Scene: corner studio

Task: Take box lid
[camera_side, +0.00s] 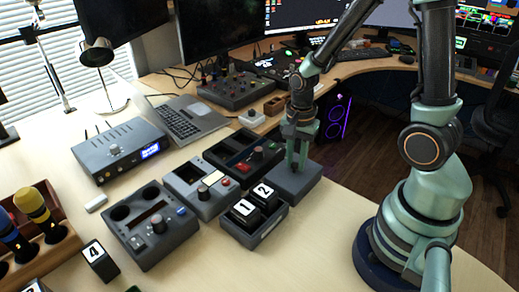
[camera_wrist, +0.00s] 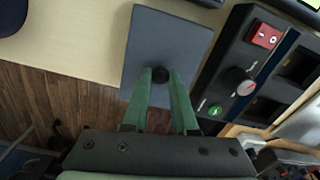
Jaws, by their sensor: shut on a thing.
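The box lid (camera_side: 300,182) is a flat grey slab at the table's edge in the side view, to the right of an open grey box (camera_side: 262,236). In the wrist view the lid (camera_wrist: 163,35) shows a small black knob (camera_wrist: 160,74) on its top. My gripper (camera_wrist: 162,80) is shut on this knob, one green finger on each side. In the side view my gripper (camera_side: 295,162) points straight down over the lid. The underside of the lid is hidden, so I cannot tell whether it is raised.
The open box holds black blocks (camera_side: 264,194) marked 1 and 2. Several grey control panels (camera_side: 148,224) stand to the left; one with a red switch (camera_wrist: 264,34) is close beside the lid in the wrist view. A block marked 4 (camera_side: 96,256) lies front left. Bare table (camera_side: 330,225) is at front right.

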